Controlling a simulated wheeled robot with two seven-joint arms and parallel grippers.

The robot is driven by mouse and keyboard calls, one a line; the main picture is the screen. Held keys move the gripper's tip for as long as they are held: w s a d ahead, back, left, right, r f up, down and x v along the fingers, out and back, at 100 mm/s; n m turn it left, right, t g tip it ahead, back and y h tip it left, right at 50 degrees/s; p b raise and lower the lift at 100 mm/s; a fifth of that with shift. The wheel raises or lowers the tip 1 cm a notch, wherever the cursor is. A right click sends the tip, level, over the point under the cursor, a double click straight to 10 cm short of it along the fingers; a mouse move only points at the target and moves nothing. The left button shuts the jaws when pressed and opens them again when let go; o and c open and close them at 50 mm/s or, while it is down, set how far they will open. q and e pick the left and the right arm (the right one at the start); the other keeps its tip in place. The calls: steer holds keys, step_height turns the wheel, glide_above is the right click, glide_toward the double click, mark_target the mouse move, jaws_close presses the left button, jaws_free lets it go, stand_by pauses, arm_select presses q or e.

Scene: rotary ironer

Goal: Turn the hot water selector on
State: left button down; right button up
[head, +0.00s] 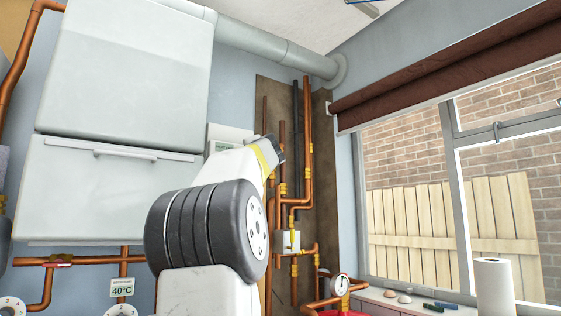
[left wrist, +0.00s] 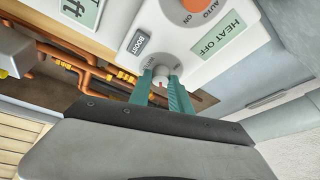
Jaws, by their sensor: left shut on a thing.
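In the left wrist view a white control panel (left wrist: 185,45) fills the top, seen tilted. It has a green display (left wrist: 222,36) reading "HEAT OFF", a grey "BOOST" button (left wrist: 139,42), and an orange round part (left wrist: 199,4) by the words "ON" and "AUTO". A small white selector knob (left wrist: 160,72) with a red mark sits at the panel's lower edge. My left gripper (left wrist: 161,82) is shut on this knob, a green finger on each side. The panel (head: 226,134) shows partly behind my arm in the head view. My right gripper is out of view.
Copper pipes (head: 307,150) run up the wall right of my arm, with a pressure gauge (head: 340,284) below. A large white cabinet unit (head: 125,80) hangs at the left. A window (head: 460,180) and a paper roll (head: 495,285) on the sill are at the right.

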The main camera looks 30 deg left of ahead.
arm_select(q)
steer(key=shift+r+m+h, duration=0.1)
steer(key=shift+m+h, duration=0.2)
steer(key=shift+m, duration=0.7)
steer(key=c, duration=1.2)
jaws_free()
steer(key=shift+s, duration=0.1)
steer(key=v, duration=0.7)
steer(key=shift+s+d, duration=0.2)
steer(key=shift+d, duration=0.1)
